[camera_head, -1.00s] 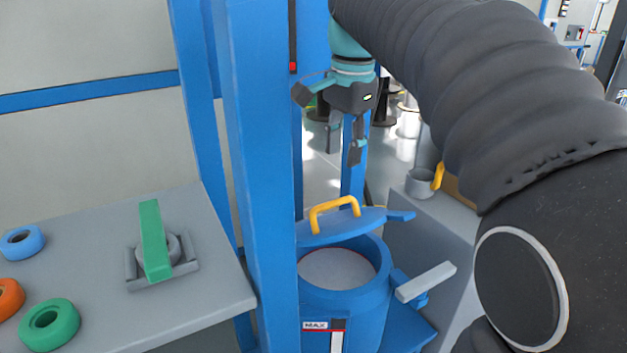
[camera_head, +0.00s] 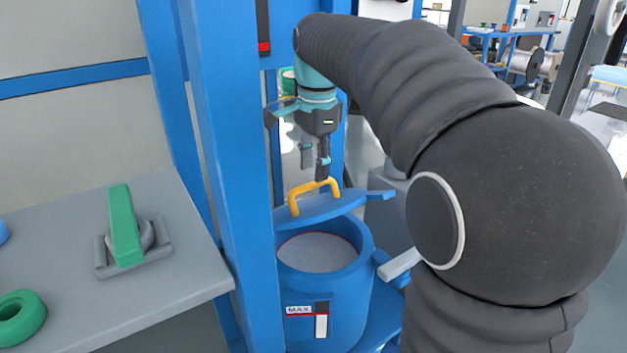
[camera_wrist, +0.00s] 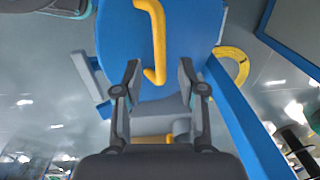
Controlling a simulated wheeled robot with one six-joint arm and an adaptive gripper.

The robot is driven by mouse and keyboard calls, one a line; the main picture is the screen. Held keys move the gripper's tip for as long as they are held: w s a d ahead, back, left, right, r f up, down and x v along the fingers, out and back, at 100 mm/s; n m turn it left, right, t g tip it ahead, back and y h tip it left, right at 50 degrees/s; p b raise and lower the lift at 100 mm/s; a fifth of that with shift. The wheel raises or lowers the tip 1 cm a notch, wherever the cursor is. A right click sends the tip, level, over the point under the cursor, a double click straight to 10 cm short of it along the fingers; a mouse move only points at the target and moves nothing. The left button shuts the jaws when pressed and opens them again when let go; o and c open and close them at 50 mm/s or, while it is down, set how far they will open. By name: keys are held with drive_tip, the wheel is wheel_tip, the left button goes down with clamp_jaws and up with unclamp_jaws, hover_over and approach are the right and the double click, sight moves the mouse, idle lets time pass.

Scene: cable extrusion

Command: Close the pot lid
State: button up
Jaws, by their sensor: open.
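The blue pot (camera_head: 322,300) stands behind the blue post, with its mouth open and pale grey material inside. Its blue lid (camera_head: 325,208) is raised and tilted at the back of the rim, with a yellow handle (camera_head: 314,188) on top. My gripper (camera_head: 315,172) is open and empty, pointing down just above and behind the handle. In the wrist view the lid (camera_wrist: 190,30) and the handle (camera_wrist: 157,45) are ahead of my open gripper (camera_wrist: 158,70). The handle's lower end shows between the fingertips; I cannot tell whether they touch it.
A blue upright post (camera_head: 225,170) stands just left of the pot. A grey table (camera_head: 70,290) at the left holds a green-handled part (camera_head: 125,225) and a green ring (camera_head: 20,318). A light grey bar (camera_head: 402,264) sticks out at the pot's right.

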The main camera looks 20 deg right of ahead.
sight(313, 183)
drive_tip(key=shift+f, duration=1.5)
clamp_jaws()
